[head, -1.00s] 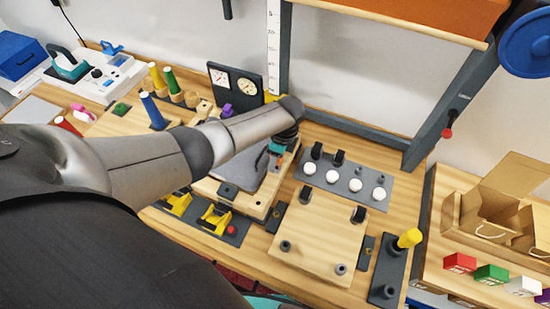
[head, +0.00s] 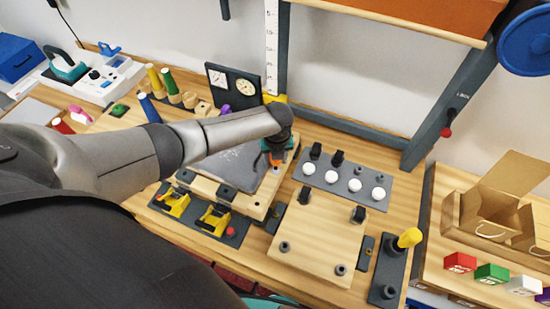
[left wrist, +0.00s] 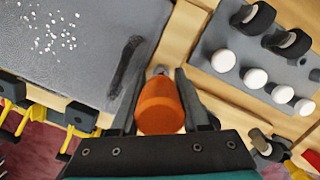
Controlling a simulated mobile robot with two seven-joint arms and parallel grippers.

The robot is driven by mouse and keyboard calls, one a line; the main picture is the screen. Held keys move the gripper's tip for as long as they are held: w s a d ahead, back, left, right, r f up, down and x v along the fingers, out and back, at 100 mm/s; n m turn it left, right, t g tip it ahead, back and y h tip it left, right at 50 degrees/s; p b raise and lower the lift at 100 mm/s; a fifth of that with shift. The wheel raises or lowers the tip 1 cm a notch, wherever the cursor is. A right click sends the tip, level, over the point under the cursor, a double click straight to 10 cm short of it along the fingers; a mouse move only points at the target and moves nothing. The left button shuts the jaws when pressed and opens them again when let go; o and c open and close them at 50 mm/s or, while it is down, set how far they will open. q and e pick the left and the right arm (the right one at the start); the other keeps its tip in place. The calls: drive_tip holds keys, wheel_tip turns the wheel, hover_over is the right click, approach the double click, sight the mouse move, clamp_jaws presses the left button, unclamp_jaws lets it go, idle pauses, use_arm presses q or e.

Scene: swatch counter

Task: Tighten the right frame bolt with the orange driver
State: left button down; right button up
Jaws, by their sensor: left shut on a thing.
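My left gripper (head: 276,158) is over the right edge of the wooden frame (head: 250,206) that carries a grey pad (head: 228,160). In the left wrist view, the left gripper (left wrist: 160,88) is shut on the orange driver (left wrist: 162,108), whose rounded handle sits between the fingers. A small grey tip (left wrist: 160,70) shows just beyond the handle; I cannot tell whether it is the driver's shank or a bolt. The right frame bolt cannot be made out, and the gripper hides part of the frame's right side. My right gripper is not in view.
A grey panel with white knobs (head: 354,184) lies right of the frame. A wooden board (head: 318,245) with dark fittings is in front of it. A yellow-handled item (head: 408,238) stands at the right. Yellow clamps (head: 215,219) lie along the front; gauges (head: 233,86) stand behind.

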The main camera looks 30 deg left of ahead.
use_arm(q)
drive_tip(key=c, duration=0.6)
unclamp_jaws()
drive_tip(key=shift+c, duration=0.2)
drive_tip(key=n, duration=0.3)
drive_tip(key=n+g, duration=0.1)
drive_tip(key=n, duration=0.3)
drive_tip(key=shift+s+y, duration=0.15)
drive_tip(key=shift+y, duration=0.15)
drive_tip(key=n, duration=0.4)
drive_tip(key=shift+g, duration=0.3)
drive_tip(key=n, duration=0.4)
drive_tip(key=shift+s+a+g, duration=0.15)
drive_tip(key=shift+g, duration=0.15)
